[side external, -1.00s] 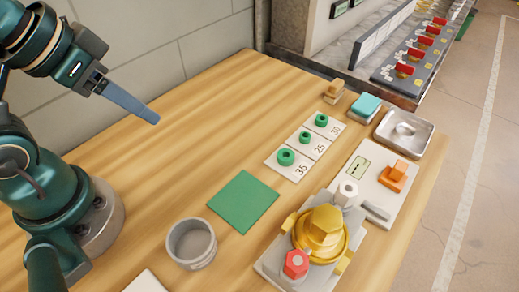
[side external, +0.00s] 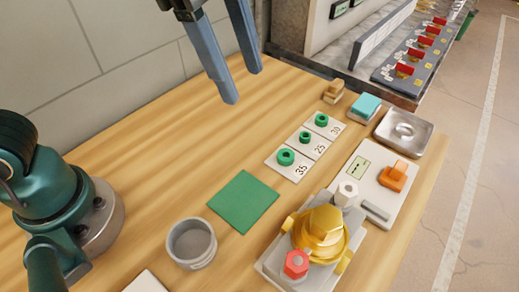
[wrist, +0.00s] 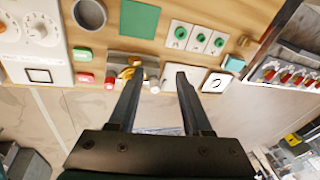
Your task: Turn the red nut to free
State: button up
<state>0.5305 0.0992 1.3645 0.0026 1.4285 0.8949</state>
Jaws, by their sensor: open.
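The red nut (side external: 296,263) is a hex piece at the near corner of the grey valve plate (side external: 267,268), beside the golden valve body (side external: 323,232). A white hex nut (side external: 346,193) stands on the far side of the valve body. My gripper (side external: 243,85) is open and empty, high above the table's back part and well apart from the red nut. In the wrist view my gripper's fingers (wrist: 156,80) are spread, with the valve (wrist: 130,68) beyond the left finger and a small red shape, likely the nut (wrist: 109,83), left of it.
Number cards with green rings (side external: 285,157), a green mat (side external: 244,201), a grey cup (side external: 191,243), a metal tray (side external: 404,130) and a teal block (side external: 366,105) share the table.

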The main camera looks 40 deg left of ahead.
jog(key=s+d+f+m+g, duration=0.15)
jog(key=d+f+m, duration=0.3)
jog(key=d, duration=0.55)
jog(key=m+y, duration=0.1)
jog(key=m, duration=0.2)
send_over(297, 260)
jog(key=shift+n+g, duration=0.25)
jog(key=shift+g, duration=0.2)
notch_tip(297, 260, down, 5)
jog(key=shift+f, duration=2.6)
grip_shut()
